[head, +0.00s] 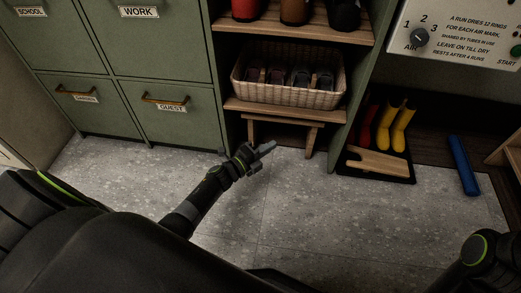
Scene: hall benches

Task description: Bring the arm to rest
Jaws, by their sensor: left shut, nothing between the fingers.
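My left gripper (266,148) is at the end of my left arm, which reaches in from the lower left over the grey floor. It is shut and empty. It points toward the wooden shelf stand and touches nothing that I can see. Part of my right arm (478,250) shows at the lower right corner. My right gripper is out of the picture.
Green cabinet drawers (165,45) with labels stand at the left. A wicker basket (288,93) with shoes sits on a wooden shelf. Yellow boots (403,127) stand in a dark tray. A blue bar (463,165) lies at the right. The front floor is clear.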

